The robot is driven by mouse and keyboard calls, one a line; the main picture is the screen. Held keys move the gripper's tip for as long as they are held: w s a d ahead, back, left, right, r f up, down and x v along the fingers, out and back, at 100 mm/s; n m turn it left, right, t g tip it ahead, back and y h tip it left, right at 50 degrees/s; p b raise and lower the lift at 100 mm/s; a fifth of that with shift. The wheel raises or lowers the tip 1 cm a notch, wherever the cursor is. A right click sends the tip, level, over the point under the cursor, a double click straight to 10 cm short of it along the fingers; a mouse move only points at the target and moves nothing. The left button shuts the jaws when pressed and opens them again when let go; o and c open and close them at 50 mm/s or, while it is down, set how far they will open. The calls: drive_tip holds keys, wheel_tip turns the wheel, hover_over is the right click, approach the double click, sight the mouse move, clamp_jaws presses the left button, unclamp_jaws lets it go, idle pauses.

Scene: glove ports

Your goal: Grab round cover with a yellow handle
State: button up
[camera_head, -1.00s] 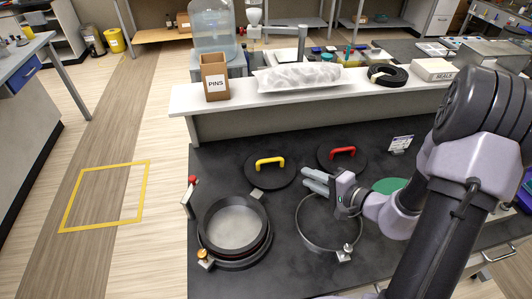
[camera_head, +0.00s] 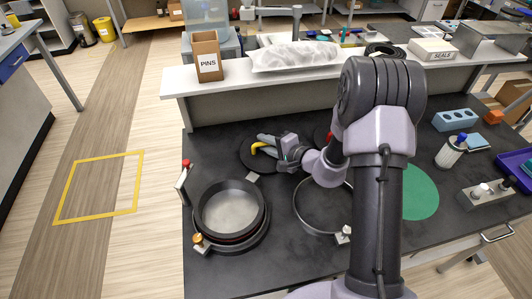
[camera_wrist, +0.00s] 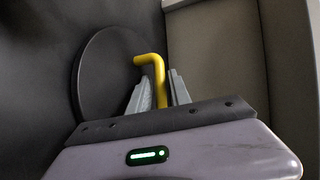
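The round cover (camera_head: 246,158) is a dark disc lying on the black bench top. Its yellow handle (camera_head: 257,148) is partly hidden by my gripper (camera_head: 268,144) in the head view. In the wrist view the cover (camera_wrist: 100,75) is behind my fingers, and the handle (camera_wrist: 150,58) stands up from it. My gripper (camera_wrist: 160,77) is open there, its two grey fingers apart. One leg of the handle shows between the fingers; I cannot tell whether either finger touches it.
A second cover with a red handle (camera_head: 329,138) is mostly hidden behind my arm. A round port with a dark rim (camera_head: 230,184) and an open ring (camera_head: 303,213) are in front. A raised shelf (camera_head: 205,97) with a PINS box (camera_head: 207,58) stands behind.

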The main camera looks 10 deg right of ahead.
clamp_jaws()
idle(1.3)
